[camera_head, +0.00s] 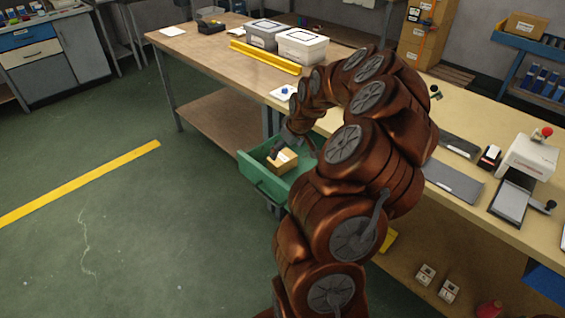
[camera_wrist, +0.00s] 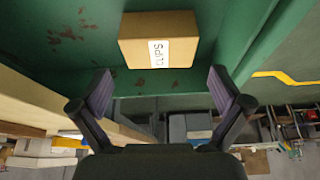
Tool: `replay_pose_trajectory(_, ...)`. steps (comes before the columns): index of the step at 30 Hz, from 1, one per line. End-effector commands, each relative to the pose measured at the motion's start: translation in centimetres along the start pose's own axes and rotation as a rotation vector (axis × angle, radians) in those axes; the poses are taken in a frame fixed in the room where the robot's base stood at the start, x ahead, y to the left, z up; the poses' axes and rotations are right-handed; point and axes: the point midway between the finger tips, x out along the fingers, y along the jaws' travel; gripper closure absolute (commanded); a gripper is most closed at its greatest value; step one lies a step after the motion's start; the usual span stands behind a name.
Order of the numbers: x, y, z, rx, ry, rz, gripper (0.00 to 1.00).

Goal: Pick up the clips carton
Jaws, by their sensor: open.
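The clips carton (camera_wrist: 135,50) is a small tan box with a white label reading "CLIPS". It lies inside a green open drawer or bin (camera_head: 250,168) below the workbench edge; the carton also shows in the head view (camera_head: 285,162). My gripper (camera_wrist: 166,88) is open in the wrist view. Its two fingers are spread wide, with the carton ahead of the gap between them and apart from both. In the head view my gripper reaches down into the green bin beside the carton, and my arm partly hides the bin's right side.
The long wooden workbench (camera_head: 200,60) runs behind the bin. Two lidded boxes (camera_head: 303,46) and a yellow bar (camera_head: 265,57) stand on it. On the right of the bench are a dark flat panel (camera_head: 455,183) and a white device (camera_head: 527,155). The green floor at left is clear.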

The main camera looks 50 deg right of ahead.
Motion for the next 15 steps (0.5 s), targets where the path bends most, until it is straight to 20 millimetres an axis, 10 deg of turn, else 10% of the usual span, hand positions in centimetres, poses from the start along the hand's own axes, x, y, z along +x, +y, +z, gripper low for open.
replay_pose_trajectory(15,3.9,0.1,-0.1,0.000,-0.002,-0.001,0.00)
